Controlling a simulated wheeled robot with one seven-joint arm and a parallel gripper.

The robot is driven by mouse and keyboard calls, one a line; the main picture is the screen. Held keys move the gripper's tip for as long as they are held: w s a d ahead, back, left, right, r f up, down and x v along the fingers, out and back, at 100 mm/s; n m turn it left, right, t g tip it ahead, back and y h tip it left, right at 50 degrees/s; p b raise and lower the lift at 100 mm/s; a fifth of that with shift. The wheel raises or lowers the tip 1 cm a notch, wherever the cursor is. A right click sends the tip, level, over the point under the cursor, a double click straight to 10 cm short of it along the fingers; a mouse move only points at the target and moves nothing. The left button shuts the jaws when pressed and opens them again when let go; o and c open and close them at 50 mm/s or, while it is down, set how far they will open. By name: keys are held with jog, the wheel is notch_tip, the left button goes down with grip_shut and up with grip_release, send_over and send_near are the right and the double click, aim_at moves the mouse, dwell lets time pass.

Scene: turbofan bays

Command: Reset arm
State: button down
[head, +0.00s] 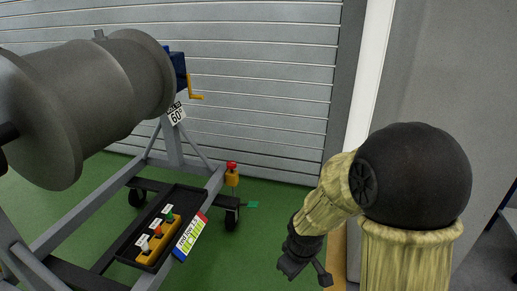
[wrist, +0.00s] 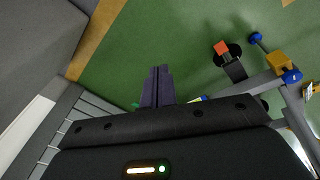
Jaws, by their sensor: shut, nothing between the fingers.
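My arm reaches down at the right of the head view, with a dark round joint and pale yellowish links. My gripper (head: 292,262) hangs at its lower end, over the green floor and to the right of the stand. In the wrist view my gripper (wrist: 158,72) shows two dark fingers side by side, touching, with nothing between them. It touches nothing that I can see.
A grey engine (head: 125,85) rests on a grey wheeled stand (head: 85,212). A black tray (head: 190,200) on it holds a yellow block with several coloured pieces. Grey shutter (head: 260,90) behind; grey wall (head: 440,80) right.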

jog(key=s+d+r+m+p, duration=0.2)
jog(key=s+d+r+m, duration=0.4)
jog(key=s+m, duration=0.25)
notch_tip(320, 180, up, 37)
jog(key=w+p, duration=0.1)
jog(key=p, duration=3.5)
jog(key=shift+a+p, duration=0.25)
jog(key=shift+p, duration=0.05)
jog(key=shift+w, duration=0.15)
